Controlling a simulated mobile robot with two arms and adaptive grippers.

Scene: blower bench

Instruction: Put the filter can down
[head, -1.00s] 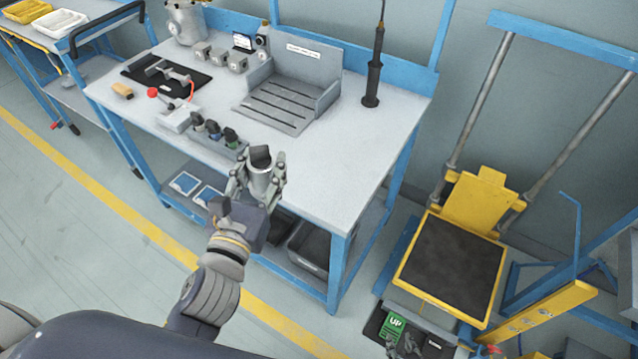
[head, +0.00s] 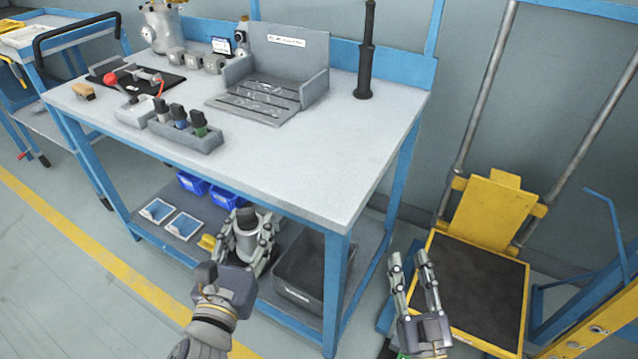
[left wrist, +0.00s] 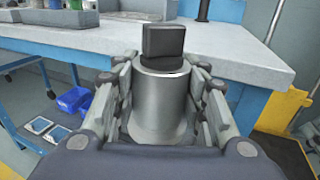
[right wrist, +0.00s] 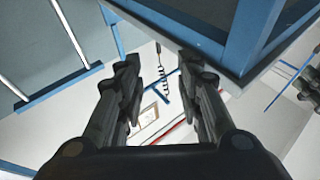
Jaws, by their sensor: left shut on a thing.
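The filter can is a silver cylinder with a dark block-shaped top. In the head view the filter can (head: 247,240) is upright between the fingers of my left gripper (head: 250,243), in front of the bench and below its top edge. In the left wrist view the filter can (left wrist: 160,105) fills the space between the fingers, which are shut on its sides. The bench top (head: 300,165) is behind and above it. My right gripper (head: 412,275) is open and empty, right of the bench's front corner. In the right wrist view nothing is between its fingers.
The lower shelf holds a dark grey bin (head: 305,280), blue bins (head: 222,197) and flat blue-and-white trays (head: 182,226). A socket block (head: 187,133) and a grey slotted fixture (head: 270,95) stand on the bench. The bench top's front right is clear. A yellow lift (head: 480,270) stands right.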

